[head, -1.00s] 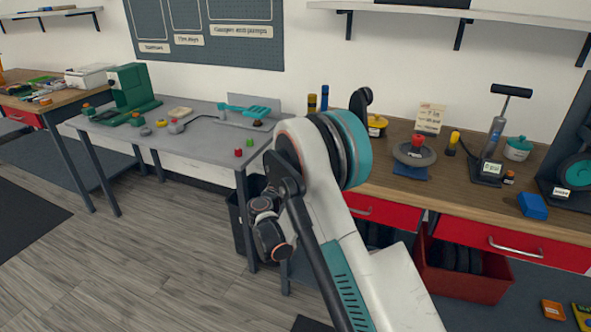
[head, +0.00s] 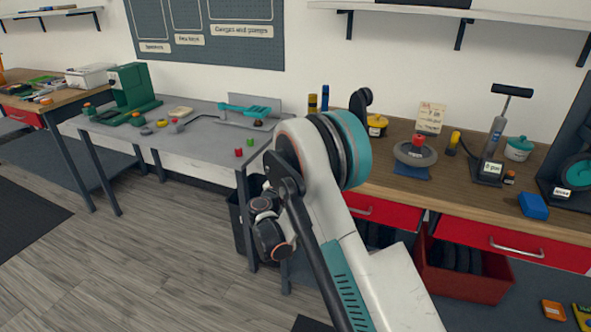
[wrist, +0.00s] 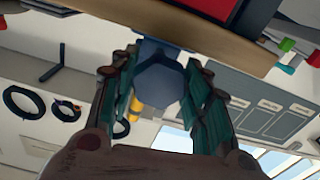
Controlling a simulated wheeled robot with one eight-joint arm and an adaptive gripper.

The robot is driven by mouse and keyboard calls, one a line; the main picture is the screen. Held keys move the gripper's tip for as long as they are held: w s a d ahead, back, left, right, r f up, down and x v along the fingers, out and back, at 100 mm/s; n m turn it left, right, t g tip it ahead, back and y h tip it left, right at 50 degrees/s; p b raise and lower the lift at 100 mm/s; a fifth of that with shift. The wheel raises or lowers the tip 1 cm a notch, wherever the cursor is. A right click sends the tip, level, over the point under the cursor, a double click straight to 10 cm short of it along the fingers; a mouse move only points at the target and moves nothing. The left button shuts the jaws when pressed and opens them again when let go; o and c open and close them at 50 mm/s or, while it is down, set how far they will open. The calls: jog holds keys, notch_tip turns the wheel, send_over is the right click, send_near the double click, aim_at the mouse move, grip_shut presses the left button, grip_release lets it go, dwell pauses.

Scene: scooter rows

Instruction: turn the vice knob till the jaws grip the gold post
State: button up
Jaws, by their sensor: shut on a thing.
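In the wrist view, a dark blue faceted knob (wrist: 162,84) sits between the two teal-padded fingers of my gripper (wrist: 168,98), which is shut on it. A blue part (wrist: 152,47) of the vice shows beyond the knob at the bench edge. A small gold piece (wrist: 136,107) shows beside the knob, partly hidden by the left finger; I cannot tell whether it is the post. The vice jaws are hidden in this view. In the head view my arm covers the knob, the vice and my gripper.
A red bin (head: 465,275) stands below. The grey table (head: 190,145) is to the left, with open floor before it.

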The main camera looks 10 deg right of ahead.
jog(key=shift+f, duration=0.1)
dwell(0.3)
jog(key=o, duration=1.1)
jog(key=shift+c, duration=0.2)
jog(key=v, duration=1.2)
